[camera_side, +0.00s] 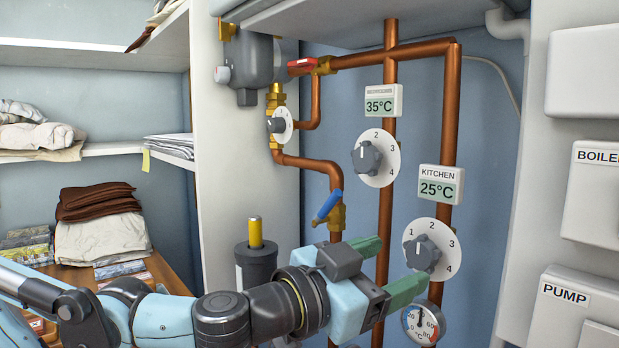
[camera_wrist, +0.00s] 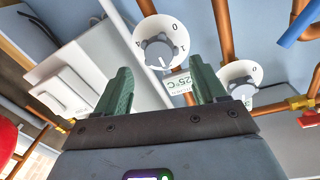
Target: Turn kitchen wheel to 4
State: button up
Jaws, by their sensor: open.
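The kitchen wheel (camera_side: 422,252) is a grey knob on a round white dial, below the KITCHEN display (camera_side: 440,185) reading 25°C. In the side view its dial shows 1 to 4. In the wrist view the wheel (camera_wrist: 159,49) is upside down, and a white mark on the knob points toward the display, seemingly near 2; the exact setting is hard to tell. My gripper (camera_side: 396,268) has two green fingers, spread apart and empty, just in front of the wheel. In the wrist view the gripper (camera_wrist: 161,84) shows its fingers apart, with the knob beyond their tips and not between them.
A second wheel (camera_side: 368,158) under a 35°C display (camera_side: 383,101) is above left. Copper pipes (camera_side: 386,220) run behind the wheels. A blue-handled valve (camera_side: 328,205) stands above my wrist. A gauge (camera_side: 422,323) sits just below the kitchen wheel. White boxes (camera_side: 575,305) are at right.

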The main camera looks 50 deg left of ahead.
aim_at(418, 255)
jog(key=shift+w+d, duration=0.2)
jog(key=shift+w, duration=2.1)
jog(key=c, duration=1.1)
jog(key=shift+o, duration=0.2)
